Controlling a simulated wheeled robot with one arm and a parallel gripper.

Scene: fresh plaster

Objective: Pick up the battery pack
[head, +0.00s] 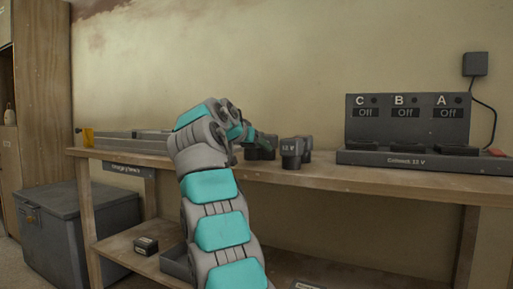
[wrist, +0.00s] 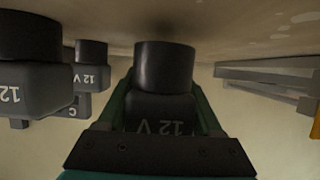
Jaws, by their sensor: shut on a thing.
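My gripper (head: 256,138) is at the bench top, its green fingers closed on both sides of a dark battery pack. In the wrist view, which is upside down, this battery pack (wrist: 164,68) sits between the fingers with "12 V" on its face. A dark shadow lies on the bench by its round end; whether it touches the bench I cannot tell. In the head view the gripper partly hides it. Another 12 V pack (head: 291,150) stands on the bench just right of the gripper, with one more (head: 306,146) partly behind it.
The wooden bench (head: 370,178) runs along the plaster wall. A charger (head: 405,158) with bays C, B and A, each reading "Off", stands at right. Grey rails (head: 120,141) lie on the left of the bench. A grey chest (head: 75,218) stands on the floor at left.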

